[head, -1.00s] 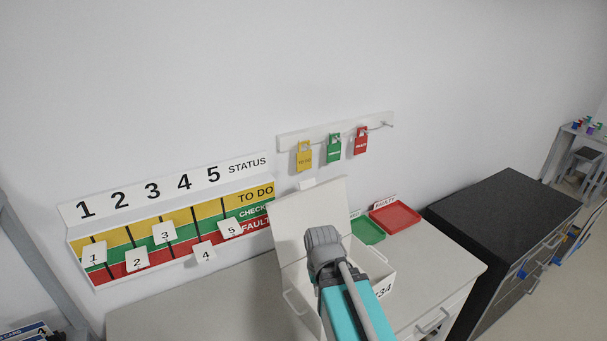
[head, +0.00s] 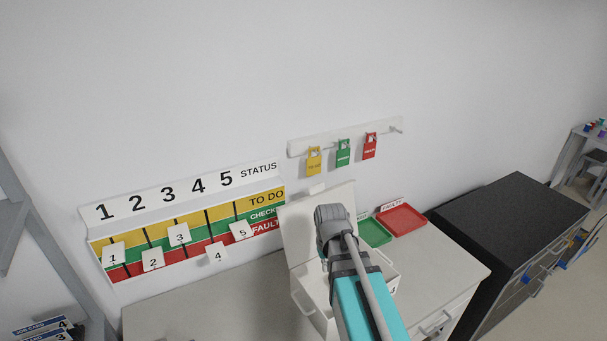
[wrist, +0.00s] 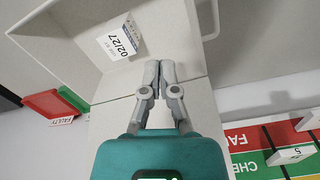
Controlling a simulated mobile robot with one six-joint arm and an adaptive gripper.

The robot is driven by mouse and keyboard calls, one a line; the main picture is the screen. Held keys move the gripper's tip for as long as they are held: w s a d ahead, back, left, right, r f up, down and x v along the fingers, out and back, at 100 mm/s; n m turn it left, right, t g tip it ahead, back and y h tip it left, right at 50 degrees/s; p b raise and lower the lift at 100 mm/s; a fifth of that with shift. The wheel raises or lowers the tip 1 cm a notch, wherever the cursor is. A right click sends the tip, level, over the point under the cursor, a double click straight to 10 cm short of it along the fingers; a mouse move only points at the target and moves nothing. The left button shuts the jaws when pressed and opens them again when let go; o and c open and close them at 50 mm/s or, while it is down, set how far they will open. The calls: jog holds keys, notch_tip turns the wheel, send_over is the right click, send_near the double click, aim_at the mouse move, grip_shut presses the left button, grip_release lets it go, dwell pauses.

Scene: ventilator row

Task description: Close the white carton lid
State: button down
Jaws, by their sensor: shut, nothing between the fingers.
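The white carton (head: 314,312) stands on the bench, and its lid (head: 297,232) is open, standing up at the back towards the wall. The lid (wrist: 106,120) shows there as a pale panel beyond a seam. My gripper (wrist: 158,66) is shut and empty, with its fingertips over the seam between carton and lid. I cannot tell whether they touch. In the head view my arm hides the fingers and part of the carton and lid.
A green tray (head: 373,233) and a red FAULTY tray (head: 402,219) lie right of the carton. A status board (head: 190,235) is on the wall at left. Tags (head: 343,153) hang from a rail above. A dark-topped cabinet (head: 510,215) stands at right. The bench left of the carton is clear.

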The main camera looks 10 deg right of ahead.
jog(key=w+r+n+p, duration=0.1)
jog(key=w+r+p, duration=0.6)
jog(key=w+r+n+p, duration=0.1)
jog(key=w+r+p, duration=0.6)
jog(key=w+r, duration=0.1)
jog(key=w+a+r+n+p, duration=0.1)
jog(key=w+r+p, duration=0.6)
jog(key=w+r, duration=0.1)
jog(key=shift+w+a+r+n+p, duration=0.1)
jog(key=shift+w+r+n+p, duration=0.05)
jog(key=shift+w+n+p, duration=0.2)
jog(key=shift+s, duration=0.1)
notch_tip(320, 180, down, 10)
jog(key=b, duration=1)
